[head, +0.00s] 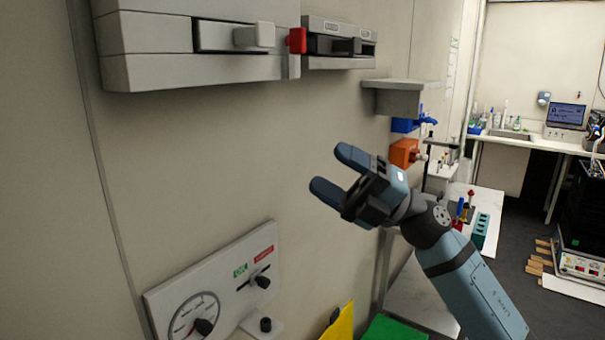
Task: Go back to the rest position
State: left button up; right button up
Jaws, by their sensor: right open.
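My right gripper (331,171) is raised in the middle of the head view, on a blue-grey arm that comes in from the lower right. Its two rounded fingers point up and left toward the wall and stand apart, with nothing between them. It appears clear of the wall fixtures around it. My left gripper is not in view.
Grey wall boxes (185,66) with a red part (296,40) hang at the upper left. A gauge panel (222,290) is at the lower left. A wall shelf (398,98) and an orange block (404,153) lie beyond the gripper. A bench (418,290) stands behind my arm.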

jog(key=s+d+f+m+t+h+p, duration=0.1)
jog(key=d+f+m+t+h, duration=0.4)
jog(key=f+m, duration=0.55)
jog(key=s+d+f+m+t+h+p, duration=0.1)
jog(key=d+f+m+t+h, duration=0.1)
jog(key=f+m+t+h, duration=0.65)
jog(key=s+d+f+m+t+h+p, duration=0.1)
jog(key=d+f+m+t+h+p, duration=0.2)
jog(key=f+m, duration=0.85)
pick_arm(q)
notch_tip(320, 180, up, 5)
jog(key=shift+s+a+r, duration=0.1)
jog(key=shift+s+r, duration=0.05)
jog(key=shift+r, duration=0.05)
pick_arm(e)
jog(key=s+d+f+m+g+h, duration=0.2)
jog(key=s+f+g, duration=0.1)
jog(key=s+f, duration=0.7)
jog(key=s+d+f+m+g+h, duration=0.2)
jog(key=s+d+f+m+g, duration=0.1)
jog(key=s+f, duration=0.7)
notch_tip(320, 180, down, 3)
jog(key=shift+s+r+g, duration=0.15)
jog(key=shift+s+g, duration=0.15)
jog(key=shift+g, duration=0.05)
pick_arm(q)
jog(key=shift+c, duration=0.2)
